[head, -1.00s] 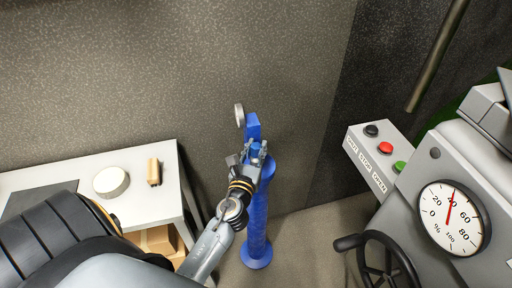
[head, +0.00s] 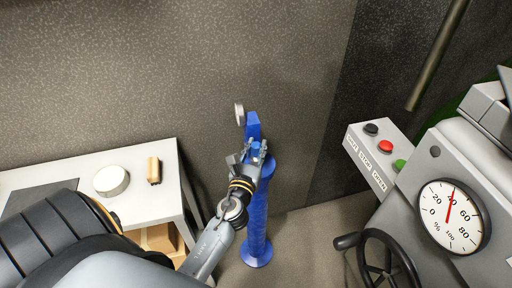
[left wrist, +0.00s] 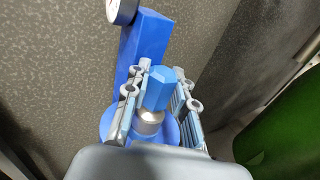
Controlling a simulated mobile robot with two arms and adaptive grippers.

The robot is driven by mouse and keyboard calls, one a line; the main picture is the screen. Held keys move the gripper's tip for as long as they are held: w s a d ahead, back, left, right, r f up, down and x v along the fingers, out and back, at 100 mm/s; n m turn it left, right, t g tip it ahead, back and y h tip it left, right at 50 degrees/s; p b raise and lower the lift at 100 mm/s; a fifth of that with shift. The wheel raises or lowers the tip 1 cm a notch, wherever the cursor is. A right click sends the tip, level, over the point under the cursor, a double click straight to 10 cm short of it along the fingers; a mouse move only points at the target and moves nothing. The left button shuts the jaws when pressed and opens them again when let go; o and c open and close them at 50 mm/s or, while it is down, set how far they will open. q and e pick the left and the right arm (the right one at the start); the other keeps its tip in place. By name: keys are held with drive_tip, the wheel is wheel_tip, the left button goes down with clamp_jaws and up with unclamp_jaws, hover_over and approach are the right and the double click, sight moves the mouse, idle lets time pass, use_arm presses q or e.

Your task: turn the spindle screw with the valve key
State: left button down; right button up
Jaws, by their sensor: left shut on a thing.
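A blue column (head: 258,220) stands on the floor in the middle of the head view. My left gripper (head: 256,151) is at its top. In the left wrist view, my left gripper (left wrist: 162,76) has its fingers on either side of a blue faceted head on a silver neck, which looks like the valve key (left wrist: 158,88). It is shut on this piece. The silver neck stands over the blue column's round top (left wrist: 108,122). The spindle screw cannot be told apart, and how the key sits on it is hidden. My right gripper is not in view.
A small round gauge (head: 239,115) sits on a blue arm behind the column. A white table (head: 145,205) with a round white tin (head: 111,181) and a small brush-like block (head: 154,170) is left. A grey machine with a dial (head: 451,217), buttons and handwheel (head: 383,262) is right.

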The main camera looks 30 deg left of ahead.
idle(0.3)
use_arm(q)
drive_tip(key=c, duration=1)
unclamp_jaws()
drive_tip(key=shift+c, duration=0.2)
drive_tip(key=v, duration=1.2)
drive_tip(key=shift+c, duration=1.4)
drive_tip(key=shift+r, duration=0.1)
